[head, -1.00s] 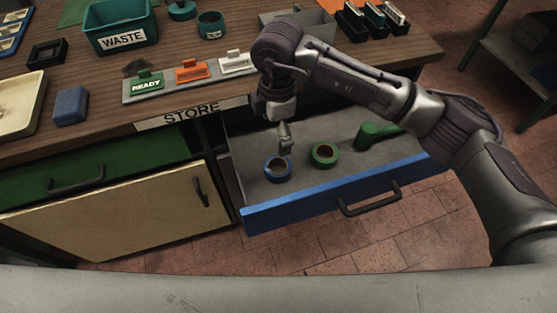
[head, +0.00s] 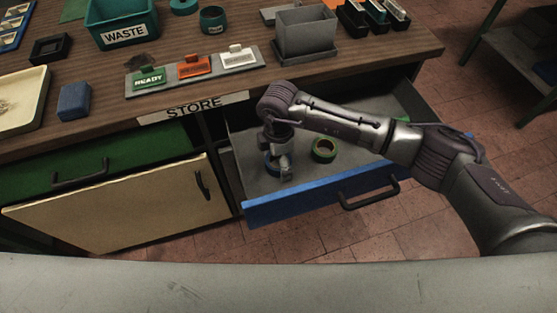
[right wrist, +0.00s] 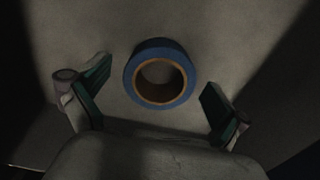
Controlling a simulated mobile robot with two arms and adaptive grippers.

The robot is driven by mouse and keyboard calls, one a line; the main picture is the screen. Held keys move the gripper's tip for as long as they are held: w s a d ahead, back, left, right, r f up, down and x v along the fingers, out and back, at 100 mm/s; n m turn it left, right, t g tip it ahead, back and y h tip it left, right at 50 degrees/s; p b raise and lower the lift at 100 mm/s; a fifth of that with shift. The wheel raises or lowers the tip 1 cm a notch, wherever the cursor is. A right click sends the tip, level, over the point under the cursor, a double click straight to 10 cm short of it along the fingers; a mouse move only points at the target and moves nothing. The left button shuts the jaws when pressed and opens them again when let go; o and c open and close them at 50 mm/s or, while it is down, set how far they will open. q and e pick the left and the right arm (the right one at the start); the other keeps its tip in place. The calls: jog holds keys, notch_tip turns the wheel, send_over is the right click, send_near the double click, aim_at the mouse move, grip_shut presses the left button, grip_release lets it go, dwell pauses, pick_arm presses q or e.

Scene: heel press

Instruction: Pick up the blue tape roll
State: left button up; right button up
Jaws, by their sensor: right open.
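The blue tape roll (right wrist: 160,74) lies flat on the drawer floor, its hole facing up, in the right wrist view. My right gripper (right wrist: 158,98) is open, with one green-padded finger at each side and the roll between and slightly beyond them; neither finger touches it. In the head view the roll (head: 269,163) is partly hidden behind my right gripper (head: 283,174), which points down into the open drawer. My left gripper is not in view.
The open drawer (head: 325,195) has a blue front with a dark handle. A green tape roll (head: 324,150) lies just right of the gripper. A green object (head: 401,119) is mostly hidden behind my arm. The counter (head: 200,105) overhangs the drawer's back.

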jog(key=shift+f, duration=0.25)
jog(key=c, duration=1.3)
jog(key=shift+o, duration=0.2)
jog(key=shift+r, duration=0.1)
